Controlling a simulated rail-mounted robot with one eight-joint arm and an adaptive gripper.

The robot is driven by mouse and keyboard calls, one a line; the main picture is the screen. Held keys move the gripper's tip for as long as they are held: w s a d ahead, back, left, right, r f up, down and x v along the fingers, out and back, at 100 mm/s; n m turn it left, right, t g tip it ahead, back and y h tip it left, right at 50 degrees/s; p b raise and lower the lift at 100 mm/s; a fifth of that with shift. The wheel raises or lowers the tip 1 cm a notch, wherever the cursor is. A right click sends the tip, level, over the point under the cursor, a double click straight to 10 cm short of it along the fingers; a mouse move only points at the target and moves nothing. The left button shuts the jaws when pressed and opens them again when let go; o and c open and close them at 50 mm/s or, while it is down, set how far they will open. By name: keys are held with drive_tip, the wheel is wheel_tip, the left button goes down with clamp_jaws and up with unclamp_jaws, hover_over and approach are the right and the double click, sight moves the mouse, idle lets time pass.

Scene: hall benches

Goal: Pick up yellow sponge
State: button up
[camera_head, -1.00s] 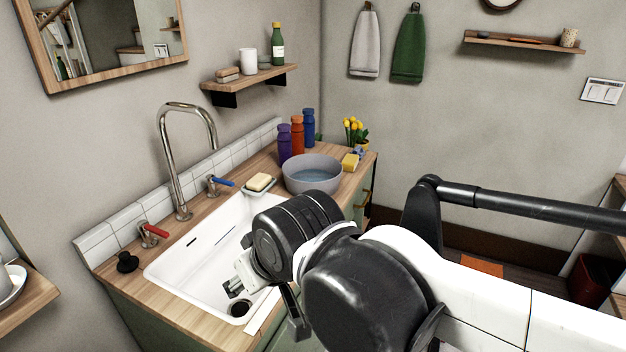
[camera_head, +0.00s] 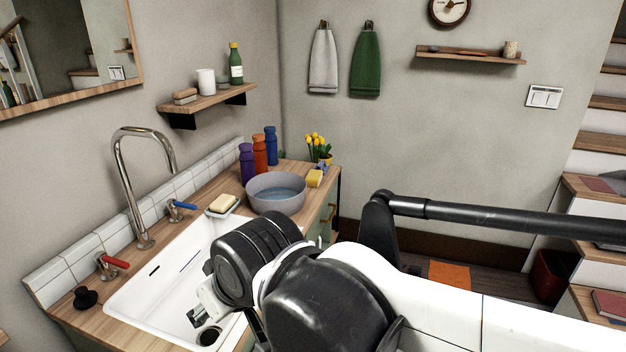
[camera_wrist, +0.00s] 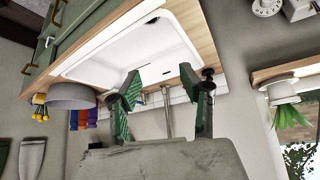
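The yellow sponge (camera_head: 315,178) lies at the far right end of the wooden counter, right of the grey bowl (camera_head: 276,196) and in front of the yellow flowers (camera_head: 315,143). I cannot make the sponge out in the wrist view. My gripper (camera_head: 203,316) is over the white sink, near its drain, well short of the sponge and to its left in the head view. In the wrist view its two green-padded fingers (camera_wrist: 162,88) are spread apart with nothing between them. My arm hides part of the sink and the counter front.
A pale soap bar (camera_head: 223,202) sits on a dish behind the sink (camera_head: 150,292). Several coloured bottles (camera_head: 259,150) stand behind the bowl. The tall faucet (camera_head: 146,190) and the red-handled (camera_head: 114,261) and blue-handled (camera_head: 183,205) taps rise along the back edge.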

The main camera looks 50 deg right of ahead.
drive_tip(key=shift+o, duration=0.4)
drive_tip(key=o, duration=0.6)
